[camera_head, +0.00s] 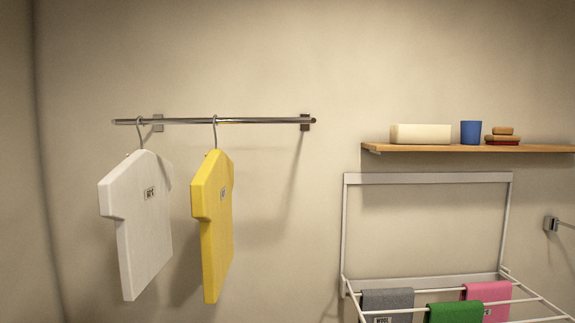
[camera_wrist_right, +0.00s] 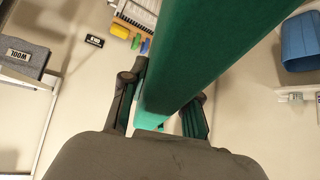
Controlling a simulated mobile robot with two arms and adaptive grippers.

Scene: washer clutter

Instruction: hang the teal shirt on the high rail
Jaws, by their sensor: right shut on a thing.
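The high rail (camera_head: 265,121) is a metal bar on the wall in the head view. A white shirt (camera_head: 137,225) hangs at its left end and a yellow shirt (camera_head: 212,225) hangs near its middle. The rail's right part is bare. In the right wrist view, the teal shirt (camera_wrist_right: 205,45) is a thick green slab between the fingers of my right gripper (camera_wrist_right: 164,102), which is shut on it. The shirt runs out of the top of that view; its hook is not visible. Neither the teal shirt nor my left gripper shows in the head view.
A wooden shelf (camera_head: 470,149) at right holds a pale box, a blue cup and small stacked blocks. Below it, a white drying rack (camera_head: 428,179) bears grey, green and pink cloths. In the right wrist view, a blue bin (camera_wrist_right: 300,42) is at right and a grey cloth (camera_wrist_right: 24,57) at left.

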